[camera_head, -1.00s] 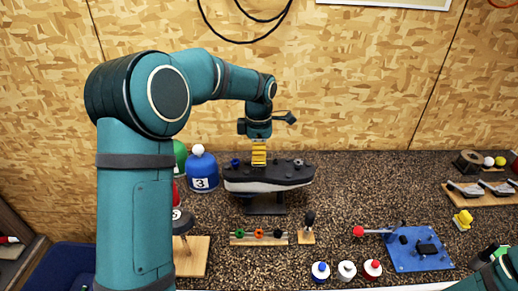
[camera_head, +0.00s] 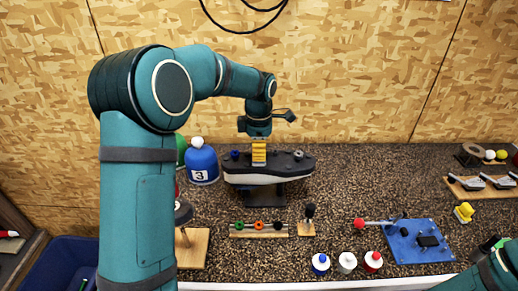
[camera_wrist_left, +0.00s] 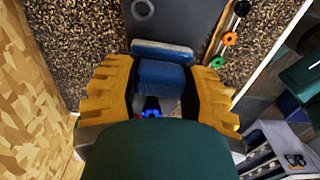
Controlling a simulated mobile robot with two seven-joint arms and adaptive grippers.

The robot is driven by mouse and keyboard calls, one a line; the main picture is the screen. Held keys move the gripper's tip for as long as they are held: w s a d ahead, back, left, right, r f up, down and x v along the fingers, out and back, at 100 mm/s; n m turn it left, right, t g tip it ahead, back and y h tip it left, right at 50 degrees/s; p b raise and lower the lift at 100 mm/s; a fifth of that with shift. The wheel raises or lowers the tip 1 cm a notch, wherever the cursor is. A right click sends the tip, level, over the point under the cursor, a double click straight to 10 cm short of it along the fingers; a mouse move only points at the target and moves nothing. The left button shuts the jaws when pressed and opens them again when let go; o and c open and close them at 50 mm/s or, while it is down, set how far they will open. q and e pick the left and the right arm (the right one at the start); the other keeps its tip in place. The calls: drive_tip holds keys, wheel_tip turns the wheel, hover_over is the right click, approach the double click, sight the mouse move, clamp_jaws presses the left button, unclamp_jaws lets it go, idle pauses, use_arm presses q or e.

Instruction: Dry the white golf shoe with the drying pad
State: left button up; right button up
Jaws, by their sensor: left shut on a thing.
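The golf shoe (camera_head: 252,179) rests sole up on a dark stand (camera_head: 264,196), its dark sole on top and a pale band below. In the wrist view the fingers are shut on the blue drying pad (camera_wrist_left: 162,76). Whether the pad touches the sole is hard to tell. My right gripper is not in view; only teal parts of that arm show at bottom right.
A blue bottle (camera_head: 202,166) marked 3 stands close left of the shoe. A rack with coloured rings (camera_head: 259,229) and a small upright tool (camera_head: 309,216) are in front. Several small bottles (camera_head: 347,262) and a blue board (camera_head: 420,247) lie further right. A wood wall is behind.

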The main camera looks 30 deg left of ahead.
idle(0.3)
use_arm(q)
drive_tip(key=shift+w+a+p, duration=0.2)
drive_tip(key=shift+w+p, duration=0.2)
drive_tip(key=shift+p, duration=0.05)
drive_tip(key=shift+w+a, duration=0.15)
drive_tip(key=shift+w, duration=0.1)
drive_tip(key=shift+s+d+b, duration=0.2)
drive_tip(key=shift+s+d, duration=0.15)
drive_tip(key=shift+s, duration=0.35)
drive_tip(key=shift+s+d+b, duration=0.2)
drive_tip(key=shift+s+d, duration=0.15)
drive_tip(key=shift+s, duration=0.3)
drive_tip(key=shift+w+a+p, duration=0.2)
drive_tip(key=shift+w+p, duration=0.15)
drive_tip(key=shift+p, duration=0.1)
drive_tip(key=shift+w+a+r+p, duration=0.1)
drive_tip(key=shift+w+a+p, duration=0.2)
drive_tip(key=shift+w, duration=0.2)
drive_tip(key=shift+w+a+p, duration=0.2)
drive_tip(key=shift+w+p, duration=0.2)
drive_tip(key=shift+w, duration=0.1)
drive_tip(key=shift+s+d, duration=0.25)
drive_tip(key=shift+s, duration=0.1)
drive_tip(key=shift+s+d+f+b, duration=0.1)
drive_tip(key=shift+s+d+b, duration=0.15)
drive_tip(key=shift+s, duration=0.25)
drive_tip(key=shift+s+d+f+b, duration=0.1)
drive_tip(key=shift+s+d+b, duration=0.1)
drive_tip(key=shift+s, duration=0.3)
